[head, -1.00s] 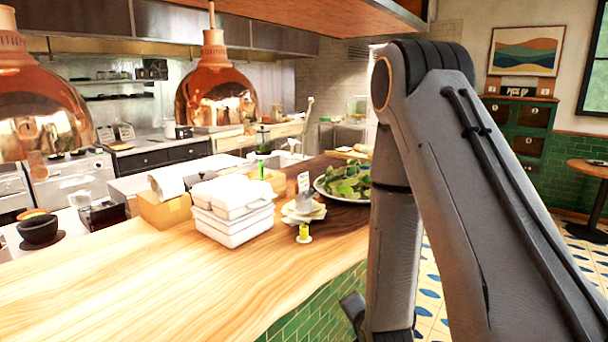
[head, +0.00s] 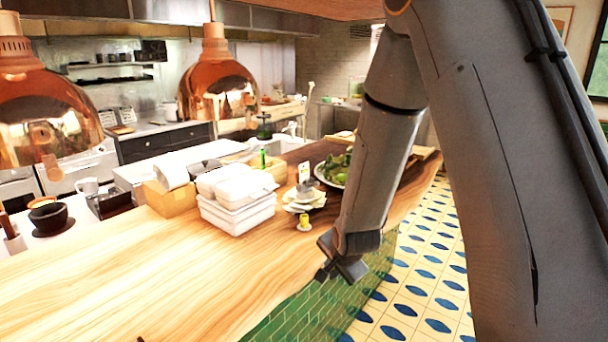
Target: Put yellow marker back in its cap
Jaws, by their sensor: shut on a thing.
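A small yellow upright piece on a pale round base (head: 304,222) stands on the wooden counter, in front of a stack of papers; it looks like the marker's cap, though it is too small to be sure. My gripper (head: 335,271) hangs at the counter's front edge, below and right of the yellow piece and apart from it. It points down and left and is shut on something. The held thing is hidden by the dark fingers, so I cannot make out the yellow marker.
White stacked containers (head: 238,200) and a cardboard box (head: 170,198) stand left of the yellow piece. A plate of greens (head: 335,168) lies behind my arm. The wooden counter (head: 150,270) is clear at front left. Copper lamps (head: 216,85) hang above.

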